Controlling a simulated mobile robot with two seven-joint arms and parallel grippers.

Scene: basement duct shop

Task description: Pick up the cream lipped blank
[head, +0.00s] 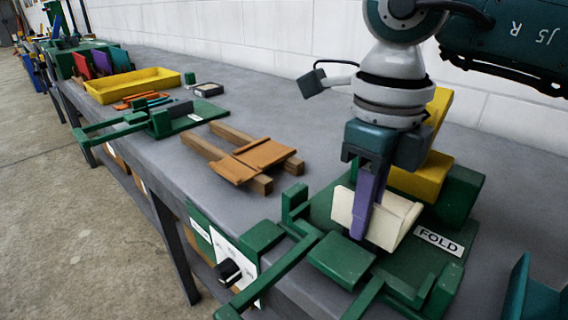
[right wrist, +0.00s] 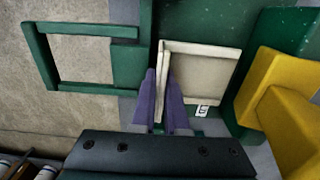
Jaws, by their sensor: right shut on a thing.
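The cream lipped blank (head: 395,223) stands in the green fixture labelled FOLD (head: 455,225), at the right of the bench in the head view. My right gripper (head: 364,212) comes down on it from above. In the right wrist view its purple fingers lie on both sides of the upright lip of the cream blank (right wrist: 204,78), shut on it. The blank's flat panel reaches to the right of the fingers there. Its underside is hidden, so I cannot tell whether it touches the fixture. My left gripper is not in view.
A yellow block (head: 422,178) stands close behind the blank. Green handle bars (head: 275,275) stick out over the front edge. An orange lipped piece (head: 255,160) lies on two wooden bars to the left. A yellow tray (head: 133,84) is farther back.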

